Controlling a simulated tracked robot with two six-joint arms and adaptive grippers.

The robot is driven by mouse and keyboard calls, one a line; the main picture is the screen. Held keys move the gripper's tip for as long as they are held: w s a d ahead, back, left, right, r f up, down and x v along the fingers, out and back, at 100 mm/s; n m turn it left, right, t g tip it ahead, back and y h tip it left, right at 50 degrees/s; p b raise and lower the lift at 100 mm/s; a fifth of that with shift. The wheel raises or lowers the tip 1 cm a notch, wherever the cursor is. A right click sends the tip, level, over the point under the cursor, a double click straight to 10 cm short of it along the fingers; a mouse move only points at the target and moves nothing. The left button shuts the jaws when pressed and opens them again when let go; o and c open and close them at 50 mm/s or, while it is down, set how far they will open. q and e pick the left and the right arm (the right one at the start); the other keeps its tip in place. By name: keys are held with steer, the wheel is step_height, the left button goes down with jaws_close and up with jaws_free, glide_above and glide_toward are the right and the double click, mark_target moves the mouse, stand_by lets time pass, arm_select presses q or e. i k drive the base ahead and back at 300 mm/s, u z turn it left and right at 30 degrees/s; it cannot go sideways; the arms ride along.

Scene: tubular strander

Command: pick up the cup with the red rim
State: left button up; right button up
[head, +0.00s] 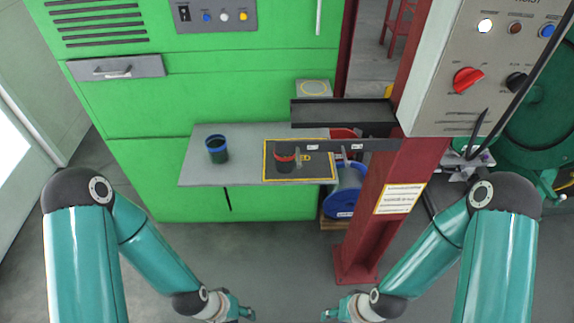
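The cup with the red rim (285,164) is dark and stands upright on a dark mat with a yellow border (325,175), on a grey shelf at the green cabinet. A grey upright part stands close to its right side; I cannot tell whether they touch. A dark cup with a blue rim (217,150) stands to its left on the shelf. My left gripper (247,313) is low in the picture, well apart from the cups. My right gripper (328,314) is at the bottom edge, right of it. Both look empty; their finger gaps are too small to judge.
A dark tray-like ledge (340,112) and a grey bar (350,146) sit above the mat's right side. A red post (382,210) stands right of the shelf (198,170), with a blue spool (345,190) between. The floor in front is clear.

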mark_target(285, 163)
steer(key=u, duration=1.45)
steer(key=i, duration=0.1)
steer(key=z, duration=2.95)
steer(key=k, duration=1.45)
steer(key=u, duration=1.4)
steer(key=i, duration=1.65)
steer(key=u, duration=0.05)
